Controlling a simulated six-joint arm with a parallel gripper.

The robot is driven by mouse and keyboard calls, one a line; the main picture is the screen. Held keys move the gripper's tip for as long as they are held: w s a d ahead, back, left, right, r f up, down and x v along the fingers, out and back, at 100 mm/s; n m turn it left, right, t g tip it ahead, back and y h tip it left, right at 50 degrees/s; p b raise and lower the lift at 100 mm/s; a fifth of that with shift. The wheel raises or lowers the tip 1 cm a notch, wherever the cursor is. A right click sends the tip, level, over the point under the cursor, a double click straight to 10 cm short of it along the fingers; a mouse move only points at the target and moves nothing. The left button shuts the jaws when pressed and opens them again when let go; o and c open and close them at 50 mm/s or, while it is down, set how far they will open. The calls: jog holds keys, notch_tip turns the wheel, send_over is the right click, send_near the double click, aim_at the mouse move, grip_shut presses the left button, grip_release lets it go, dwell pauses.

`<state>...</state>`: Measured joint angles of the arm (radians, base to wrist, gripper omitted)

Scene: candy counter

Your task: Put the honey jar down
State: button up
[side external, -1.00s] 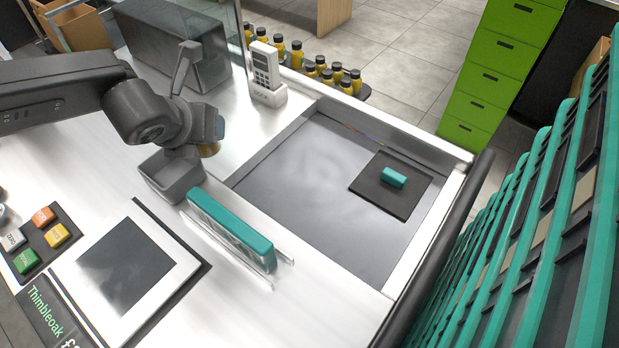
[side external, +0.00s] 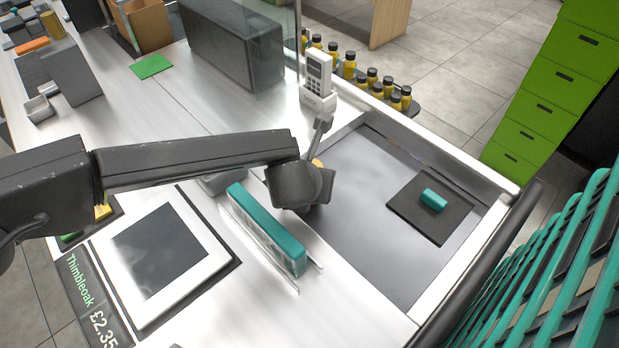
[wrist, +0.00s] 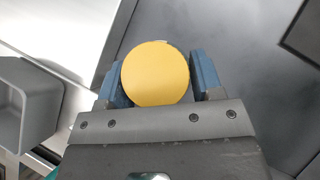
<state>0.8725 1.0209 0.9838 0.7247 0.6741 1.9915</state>
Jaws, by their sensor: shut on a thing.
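The honey jar (wrist: 156,72) shows in the wrist view as a round yellow top between the two blue fingers of my gripper (wrist: 160,82). My gripper is shut on it. In the side external view only a small yellow bit of the jar (side external: 318,163) shows behind my wrist, and the fingers are hidden there. My wrist is over the left part of the sunken grey tray (side external: 375,205). I cannot tell whether the jar touches the tray floor.
A dark mat (side external: 408,207) with a teal block (side external: 433,199) lies at the tray's right. A teal-topped rack (side external: 265,228) stands at the tray's left edge. A grey bin (wrist: 22,100) sits left of my gripper. A card reader (side external: 318,82) stands behind. The tray's middle is clear.

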jog(key=shift+f, duration=0.15)
jog(key=o, duration=1.2)
jog(key=shift+f, duration=0.1)
jog(key=shift+s+r, duration=0.1)
jog(key=shift+r, duration=0.2)
jog(key=v, duration=1.1)
jog(key=shift+s+a+r, duration=0.1)
jog(key=shift+s+r, duration=0.1)
jog(key=shift+s, duration=0.1)
